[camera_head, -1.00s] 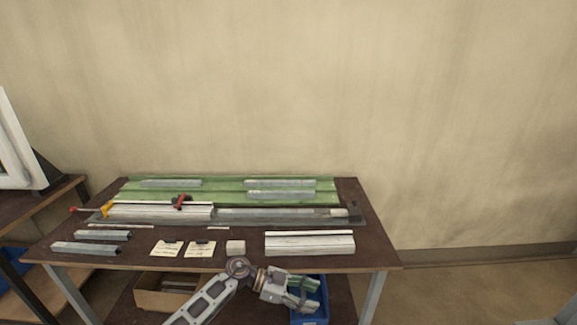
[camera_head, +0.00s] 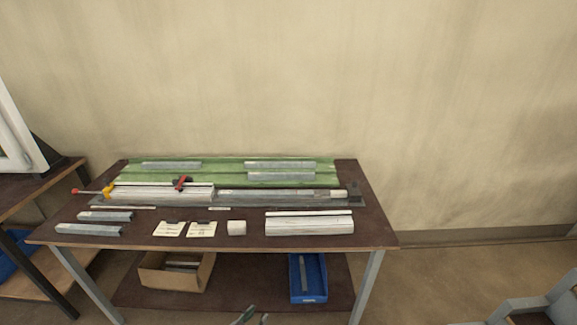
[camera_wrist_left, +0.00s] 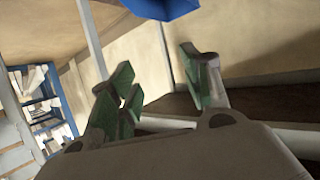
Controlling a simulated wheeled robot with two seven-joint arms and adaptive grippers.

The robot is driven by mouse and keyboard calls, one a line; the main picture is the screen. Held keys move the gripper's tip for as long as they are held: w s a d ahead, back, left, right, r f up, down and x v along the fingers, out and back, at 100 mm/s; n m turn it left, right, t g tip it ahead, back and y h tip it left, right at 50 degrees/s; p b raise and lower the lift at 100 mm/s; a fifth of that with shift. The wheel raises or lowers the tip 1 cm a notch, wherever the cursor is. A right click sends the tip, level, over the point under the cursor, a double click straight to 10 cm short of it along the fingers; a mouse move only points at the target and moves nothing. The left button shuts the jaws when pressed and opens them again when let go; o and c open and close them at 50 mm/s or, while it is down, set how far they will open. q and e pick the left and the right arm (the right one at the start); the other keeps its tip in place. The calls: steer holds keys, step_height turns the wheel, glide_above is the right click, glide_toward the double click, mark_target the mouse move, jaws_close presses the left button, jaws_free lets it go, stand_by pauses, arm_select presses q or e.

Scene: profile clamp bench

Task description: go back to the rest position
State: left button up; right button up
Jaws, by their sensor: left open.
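In front of that lies a long rail with a clamped bar (camera_head: 165,192).
A white block (camera_head: 310,226), a small cube (camera_head: 236,228), two labels (camera_head: 185,229) and short profiles (camera_head: 88,229) lie along the bench front. A cardboard box (camera_head: 150,277) and a blue bin (camera_head: 293,282) stand on the lower shelf.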

arm_select(q)
steer(key=s+a+f+n+g+y, duration=0.1)
steer(key=s+a+f+g+y, duration=0.15)
steer(key=s+a+f, duration=0.45)
steer(key=s+a+f+n+g+y, duration=0.2)
steer(key=s+f+y, duration=0.1)
steer(key=s+f, duration=0.7)
steer(key=s+a+f+g, duration=0.1)
steer(key=s+f+g, duration=0.1)
steer(key=s, duration=0.7)
steer(key=s+a+f+g+y, duration=0.1)
steer(key=s+a+f+g, duration=0.1)
steer(key=s, duration=0.8)
steer(key=s+a+f+g, duration=0.1)
steer(key=s+f, duration=0.3)
steer(key=s, duration=0.5)
steer(key=shift+s+a+n+g+y, duration=0.3)
steer(key=shift+s+a+g+y, duration=0.1)
steer(key=shift+g, duration=0.15)
